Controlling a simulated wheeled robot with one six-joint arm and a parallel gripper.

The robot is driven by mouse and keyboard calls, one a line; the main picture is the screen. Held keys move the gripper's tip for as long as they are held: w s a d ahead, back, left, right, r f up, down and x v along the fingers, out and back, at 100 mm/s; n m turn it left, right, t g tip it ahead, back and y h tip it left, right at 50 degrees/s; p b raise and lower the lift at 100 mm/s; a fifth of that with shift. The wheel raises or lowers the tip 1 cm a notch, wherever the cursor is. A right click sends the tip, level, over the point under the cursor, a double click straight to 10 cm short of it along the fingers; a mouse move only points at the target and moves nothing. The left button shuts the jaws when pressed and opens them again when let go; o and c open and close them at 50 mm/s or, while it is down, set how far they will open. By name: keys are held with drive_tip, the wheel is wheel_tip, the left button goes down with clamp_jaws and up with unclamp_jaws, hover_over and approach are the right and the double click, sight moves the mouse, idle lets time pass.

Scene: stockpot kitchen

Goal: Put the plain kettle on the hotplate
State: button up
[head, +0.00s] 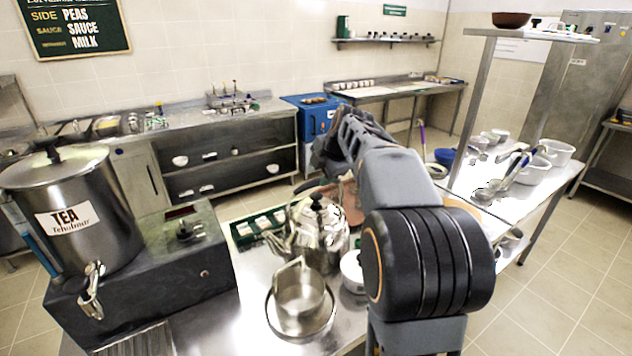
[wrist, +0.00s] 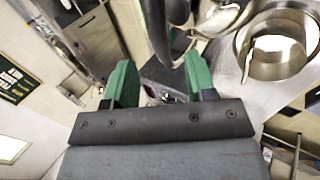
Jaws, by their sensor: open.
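A shiny steel kettle (head: 318,232) with a dark lid knob stands on the steel counter in the middle of the head view, its spout toward the left. I cannot tell whether it is the plain one. A dark heating unit (head: 140,282) with a knob on top stands to its left and may be the hotplate. In the wrist view my gripper (wrist: 160,83) has its two green fingers apart. A dark curved bar (wrist: 155,35), perhaps a kettle handle, shows at the top between them; contact is unclear. In the head view my arm hides the fingers.
A large tea urn (head: 75,215) stands on the dark unit's left part. A steel saucepan (head: 300,295) sits in front of the kettle, with a white pot (head: 353,270) to the right. A reddish-brown object (head: 347,205) is partly hidden behind. A shelf with bowls (head: 535,170) stands right.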

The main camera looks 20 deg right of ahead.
drive_tip(key=v, duration=0.5)
drive_tip(key=s+a+f+m+g, duration=0.2)
drive_tip(key=s+a+f+m, duration=0.6)
drive_tip(key=s+a+m, duration=0.1)
drive_tip(key=shift+s+a+f+m, duration=0.25)
drive_tip(key=shift+s+a+m, duration=0.15)
drive_tip(key=shift+s+m, duration=0.45)
drive_tip(key=s+a+f+m, duration=0.1)
drive_tip(key=s+f+m, duration=0.1)
drive_tip(key=s+f, duration=0.1)
drive_tip(key=s+a+f+m, duration=0.1)
drive_tip(key=s+f+m, duration=0.2)
drive_tip(key=s, duration=0.1)
drive_tip(key=s+a+f+m+g, duration=0.1)
drive_tip(key=s+a+f+m, duration=0.1)
drive_tip(key=s+f+m, duration=0.1)
drive_tip(key=shift+s+f+h, duration=0.15)
drive_tip(key=shift+f+h, duration=0.15)
drive_tip(key=shift+h, duration=0.1)
drive_tip(key=shift+c, duration=0.4)
drive_tip(key=shift+s+a+f+m, duration=0.1)
drive_tip(key=shift+s+f+m, duration=0.05)
drive_tip(key=shift+m, duration=0.2)
drive_tip(key=shift+c, duration=0.4)
drive_tip(key=shift+a, duration=0.15)
